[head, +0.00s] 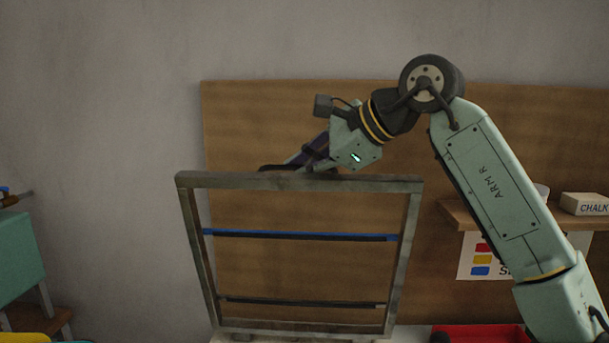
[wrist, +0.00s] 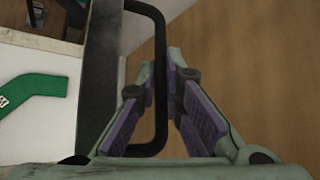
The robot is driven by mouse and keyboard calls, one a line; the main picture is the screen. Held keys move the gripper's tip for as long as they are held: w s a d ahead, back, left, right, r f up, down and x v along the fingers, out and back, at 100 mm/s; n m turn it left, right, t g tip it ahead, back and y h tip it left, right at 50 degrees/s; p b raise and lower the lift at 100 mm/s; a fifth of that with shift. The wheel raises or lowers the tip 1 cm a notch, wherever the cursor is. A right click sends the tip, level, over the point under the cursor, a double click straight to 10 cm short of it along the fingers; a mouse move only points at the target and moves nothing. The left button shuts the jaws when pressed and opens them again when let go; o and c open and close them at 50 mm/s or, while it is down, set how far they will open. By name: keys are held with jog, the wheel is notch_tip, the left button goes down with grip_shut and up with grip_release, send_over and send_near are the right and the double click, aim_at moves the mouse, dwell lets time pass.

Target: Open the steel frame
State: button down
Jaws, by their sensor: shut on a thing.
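The steel frame (head: 300,181) stands raised and nearly upright in the head view, with a blue-edged bar and a dark bar across it.
A green sock-shaped piece (wrist: 35,92) lies on a white surface (wrist: 45,140). A wooden backboard (head: 300,110) stands behind the frame. At right are a shelf (head: 455,214), a chalk box (head: 585,203) and a red tray (head: 480,336). A teal cabinet (head: 18,258) is at left.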

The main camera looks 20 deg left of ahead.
jog(key=shift+w+a, duration=0.1)
jog(key=shift+w, duration=0.35)
jog(key=c, duration=1.7)
grip_release()
jog(key=v, duration=1.2)
jog(key=shift+a+r, duration=0.1)
jog(key=shift+r, duration=0.05)
